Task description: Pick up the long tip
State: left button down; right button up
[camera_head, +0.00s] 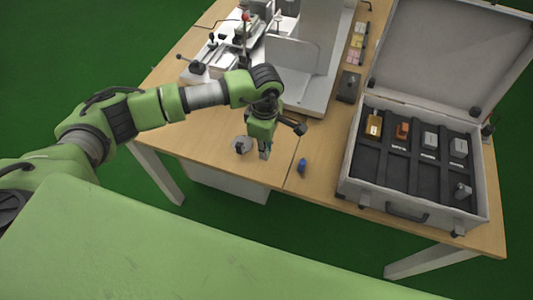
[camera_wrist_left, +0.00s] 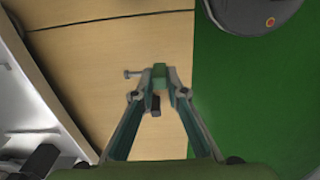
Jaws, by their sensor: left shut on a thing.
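My left gripper (camera_head: 253,149) is over the near edge of the wooden table, left of the seam between the boards. In the left wrist view its fingertips (camera_wrist_left: 159,76) come together. They are shut on a small grey piece, the long tip (camera_wrist_left: 133,73), whose thin end sticks out to the left. In the head view the held piece is too small to make out clearly. A small dark piece (camera_wrist_left: 155,104) shows between the fingers; I cannot tell what it is. My right gripper is in neither view.
A small blue object (camera_head: 302,165) lies on the table right of my left gripper. An open grey case (camera_head: 412,208) with several parts in slots stands at the right. A machine (camera_head: 300,85) stands behind the gripper. A dark box (camera_head: 348,86) sits between machine and case.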

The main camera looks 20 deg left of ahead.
pick_arm(q)
jog(key=s+r+b, duration=0.3)
jog(key=s+r, duration=0.5)
jog(key=s, duration=0.5)
jog(key=shift+r+b, duration=0.4)
jog(key=shift+r, duration=0.1)
